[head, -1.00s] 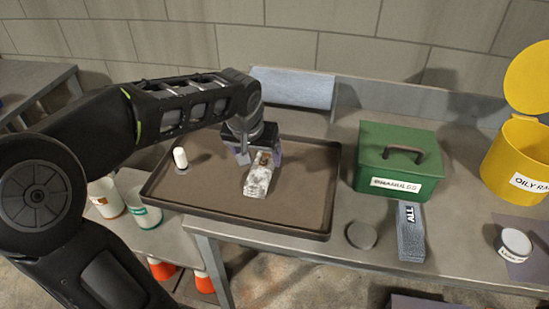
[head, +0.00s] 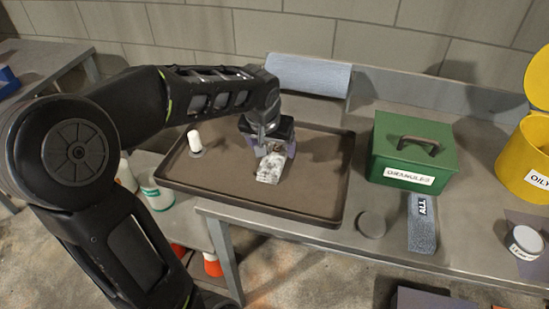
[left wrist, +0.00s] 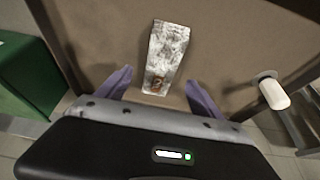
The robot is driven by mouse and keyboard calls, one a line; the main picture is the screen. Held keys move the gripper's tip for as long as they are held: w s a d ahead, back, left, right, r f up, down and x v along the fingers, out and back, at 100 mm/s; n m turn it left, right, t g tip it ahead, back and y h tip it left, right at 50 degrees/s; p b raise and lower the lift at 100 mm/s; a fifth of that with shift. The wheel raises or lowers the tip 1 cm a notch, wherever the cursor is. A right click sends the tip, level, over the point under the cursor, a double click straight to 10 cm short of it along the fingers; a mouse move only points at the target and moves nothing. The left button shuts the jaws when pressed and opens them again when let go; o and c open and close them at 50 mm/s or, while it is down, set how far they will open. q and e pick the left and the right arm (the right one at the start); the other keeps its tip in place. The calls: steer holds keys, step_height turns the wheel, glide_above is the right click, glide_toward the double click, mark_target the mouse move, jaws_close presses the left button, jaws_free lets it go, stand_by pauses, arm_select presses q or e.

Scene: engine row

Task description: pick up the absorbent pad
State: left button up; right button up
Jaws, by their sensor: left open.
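The absorbent pad appears to be the white piece with grey blotches (head: 270,168) lying in the dark tray (head: 340,185). In the left wrist view the pad (left wrist: 166,50) shows a brown mark at its end nearest the gripper. My left gripper (head: 272,149) is open over the pad's far end and hides that end in the head view. In the left wrist view the gripper's purple fingers (left wrist: 160,90) are spread on either side of the pad's near end, apart from it. My right gripper is not in view.
A white bottle (head: 194,140) stands in the tray's left part. A green box (head: 400,165), a grey disc (head: 371,224), a grey strip marked ALL (head: 422,225) and a yellow bin (head: 525,160) stand to the right. A blue-grey roll (head: 308,76) lies behind.

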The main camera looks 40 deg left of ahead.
mark_target(274, 155)
arm_select(q)
steer(key=x, duration=0.5)
steer(key=shift+s, duration=0.1)
steer(key=shift+r, duration=0.1)
steer(key=shift+c, duration=0.3)
steer(key=c, duration=1.5)
step_height(274, 155, up, 10)
stand_by(0.4)
